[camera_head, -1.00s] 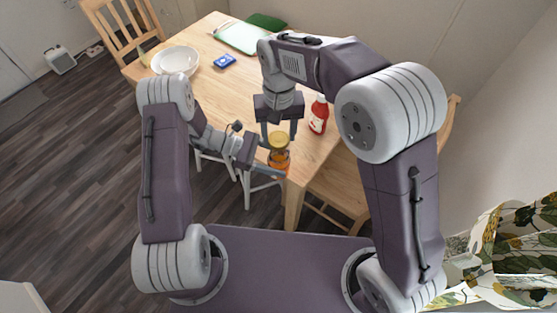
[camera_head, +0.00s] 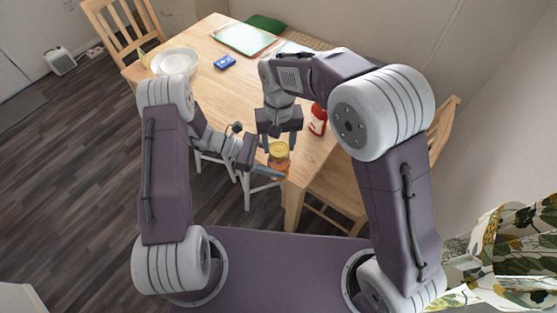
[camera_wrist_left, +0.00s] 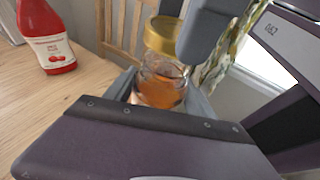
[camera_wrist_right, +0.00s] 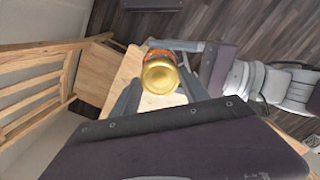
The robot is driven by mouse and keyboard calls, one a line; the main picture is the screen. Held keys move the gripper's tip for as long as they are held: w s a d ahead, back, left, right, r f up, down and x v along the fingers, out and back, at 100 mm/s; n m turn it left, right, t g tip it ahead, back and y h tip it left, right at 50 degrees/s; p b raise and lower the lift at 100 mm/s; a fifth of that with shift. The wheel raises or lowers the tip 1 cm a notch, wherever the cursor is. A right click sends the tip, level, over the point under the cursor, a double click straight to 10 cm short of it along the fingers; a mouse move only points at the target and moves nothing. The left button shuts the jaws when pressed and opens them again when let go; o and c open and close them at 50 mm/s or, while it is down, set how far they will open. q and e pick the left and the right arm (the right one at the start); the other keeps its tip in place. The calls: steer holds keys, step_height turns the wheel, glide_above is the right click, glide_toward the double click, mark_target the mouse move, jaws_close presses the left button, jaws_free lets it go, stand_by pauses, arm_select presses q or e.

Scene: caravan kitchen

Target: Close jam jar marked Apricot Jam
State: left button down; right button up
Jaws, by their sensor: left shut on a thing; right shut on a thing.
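The jam jar (camera_head: 279,170) is a glass jar with orange jam, held upright near the table's front corner. My left gripper (camera_head: 276,173) is shut on the jar's body, which the left wrist view (camera_wrist_left: 160,88) shows between its fingers. The gold lid (camera_head: 279,148) is above the jar. In the left wrist view the lid (camera_wrist_left: 163,36) is apart from the glass rim, with a small gap. My right gripper (camera_head: 280,140) points down and is shut on the lid, also seen in the right wrist view (camera_wrist_right: 159,76). The jar's label cannot be read.
A red sauce bottle (camera_head: 318,119) stands on the wooden table (camera_head: 235,90) just right of my right gripper. White bowls (camera_head: 176,62), a blue item (camera_head: 225,62) and a green-edged tray (camera_head: 245,38) are farther back. Chairs stand around the table.

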mark_target(279, 164)
stand_by(0.4)
steer(key=shift+f, duration=0.9)
steer(key=shift+f, duration=0.55)
steer(key=m, duration=0.5)
steer(key=shift+m, duration=0.4)
steer(key=m, duration=0.6)
steer(key=shift+m, duration=0.3)
steer(key=m, duration=0.9)
steer(key=shift+m, duration=0.3)
steer(key=m, duration=0.7)
